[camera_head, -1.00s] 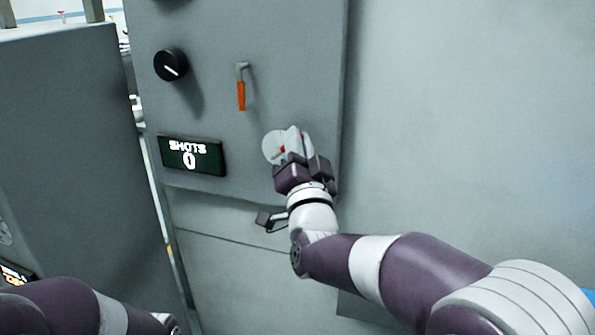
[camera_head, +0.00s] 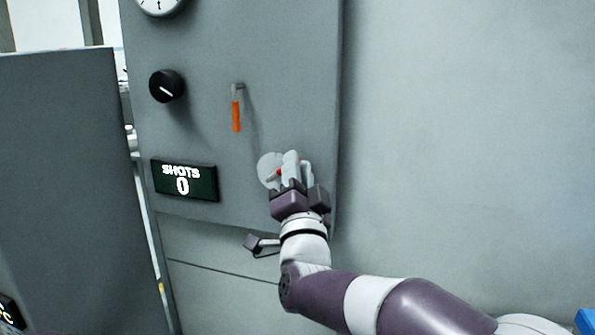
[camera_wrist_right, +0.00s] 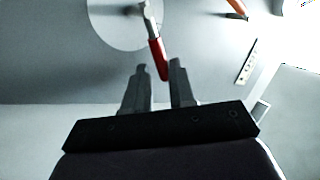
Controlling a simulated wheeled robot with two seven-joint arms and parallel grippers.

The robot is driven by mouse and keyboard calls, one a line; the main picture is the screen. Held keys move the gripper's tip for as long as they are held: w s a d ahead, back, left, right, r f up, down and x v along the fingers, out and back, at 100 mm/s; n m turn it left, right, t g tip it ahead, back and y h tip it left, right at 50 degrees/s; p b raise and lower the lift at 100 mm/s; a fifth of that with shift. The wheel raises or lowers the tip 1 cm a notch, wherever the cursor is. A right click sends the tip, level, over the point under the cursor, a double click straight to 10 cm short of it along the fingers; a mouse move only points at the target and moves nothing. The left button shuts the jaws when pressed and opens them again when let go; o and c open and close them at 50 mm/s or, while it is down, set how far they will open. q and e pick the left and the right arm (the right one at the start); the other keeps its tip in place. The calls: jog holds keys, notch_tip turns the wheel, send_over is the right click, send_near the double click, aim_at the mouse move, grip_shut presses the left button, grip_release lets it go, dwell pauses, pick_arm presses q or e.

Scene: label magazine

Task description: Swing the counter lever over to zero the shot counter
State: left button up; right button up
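A lever with a red handle (camera_wrist_right: 157,58) and a metal arm is mounted on a pale round disc (camera_wrist_right: 104,18). The disc also shows in the head view (camera_head: 266,170), where my right gripper partly covers the lever. In the right wrist view my right gripper (camera_wrist_right: 158,70) is open, its fingers apart. The end of the red handle appears between the fingertips, nearer the right one; I cannot tell whether they touch. The shot counter display (camera_head: 184,181) reads "SHOTS 0". My left gripper is out of view.
A grey cabinet (camera_head: 65,170) stands at the left. The wall right of the panel is bare.

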jog(key=shift+o, duration=0.7)
jog(key=v, duration=1.2)
jog(key=shift+s+f, duration=0.15)
jog(key=shift+s, duration=0.15)
